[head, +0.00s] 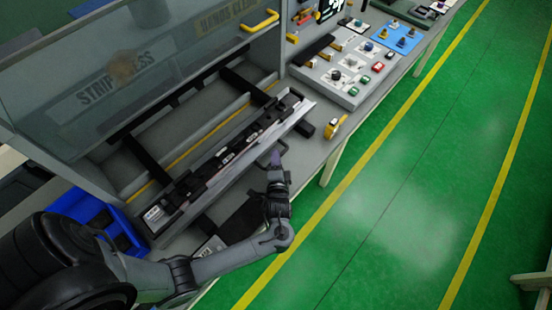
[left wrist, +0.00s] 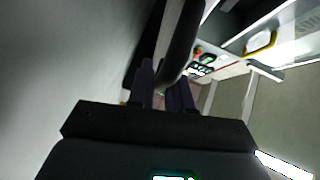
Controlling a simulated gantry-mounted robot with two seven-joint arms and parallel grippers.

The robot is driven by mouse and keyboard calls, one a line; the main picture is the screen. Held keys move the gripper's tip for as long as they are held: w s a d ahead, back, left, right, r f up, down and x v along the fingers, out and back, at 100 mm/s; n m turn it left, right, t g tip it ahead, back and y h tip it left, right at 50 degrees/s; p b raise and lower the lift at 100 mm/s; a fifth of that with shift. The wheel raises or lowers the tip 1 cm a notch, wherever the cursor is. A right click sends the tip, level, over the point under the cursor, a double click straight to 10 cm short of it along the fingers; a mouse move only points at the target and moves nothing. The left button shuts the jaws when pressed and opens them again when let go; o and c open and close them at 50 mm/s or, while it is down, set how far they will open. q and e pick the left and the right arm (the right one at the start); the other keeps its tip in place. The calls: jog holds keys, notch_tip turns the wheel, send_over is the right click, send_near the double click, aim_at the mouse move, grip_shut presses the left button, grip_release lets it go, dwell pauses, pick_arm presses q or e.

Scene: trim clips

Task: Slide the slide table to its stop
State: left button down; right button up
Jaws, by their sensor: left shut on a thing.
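The slide table (head: 232,155) is a long silver and black bar, lying diagonally across two dark rails in front of the press opening in the head view. My left gripper (head: 276,158) is at its front side, right of its middle. It is shut on the slide table's dark handle (head: 284,147), which the fingers partly cover. In the left wrist view the dark handle bar (left wrist: 180,40) runs down between the two fingers of my left gripper (left wrist: 166,78). My right gripper is in neither view.
A clear guard with a yellow handle (head: 259,20) is raised above the opening. A blue bin (head: 72,203) stands at the left end. A yellow-and-black item (head: 335,127) lies on the bench right of the table. Control panels (head: 345,75) are farther right; green floor lies in front.

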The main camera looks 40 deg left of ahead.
aim_at(251, 140)
pick_arm(q)
jog(key=shift+a, duration=0.1)
jog(key=shift+a+p, duration=0.4)
jog(key=shift+a, duration=0.25)
jog(key=a+p, duration=0.3)
jog(key=a, duration=0.7)
jog(key=shift+s+r, duration=0.1)
jog(key=a, duration=1.4)
jog(key=shift+a, duration=0.45)
jog(key=shift+f, duration=0.2)
